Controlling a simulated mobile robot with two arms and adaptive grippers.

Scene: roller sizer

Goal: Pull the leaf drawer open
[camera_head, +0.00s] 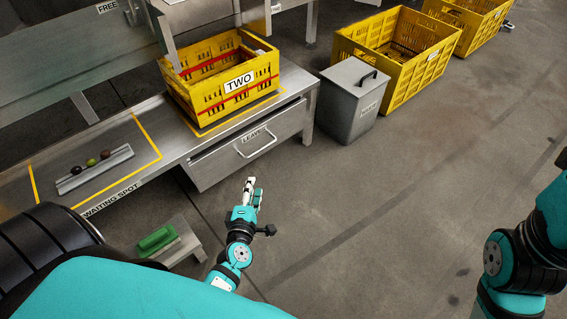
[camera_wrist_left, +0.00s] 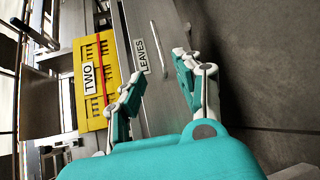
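The leaf drawer (camera_head: 215,168) is a grey metal drawer with a LEAVES label, under the grey table. I cannot tell whether it stands slightly out. Its bar handle (camera_head: 257,147) is on its front and also shows in the left wrist view (camera_wrist_left: 158,48). My left gripper (camera_head: 253,188) is in front of and below the handle, apart from it. In the left wrist view its two fingers (camera_wrist_left: 158,75) are spread, with nothing between them and the drawer front beyond. My right arm is at the right edge; its gripper is out of view.
A yellow crate marked TWO (camera_head: 222,94) stands on the table above the drawer. A grey lidded bin (camera_head: 345,112) stands right of the drawer. A rail with small fruits (camera_head: 98,168) lies at left. A low stand with a green block (camera_head: 157,239) is below. Floor in front is clear.

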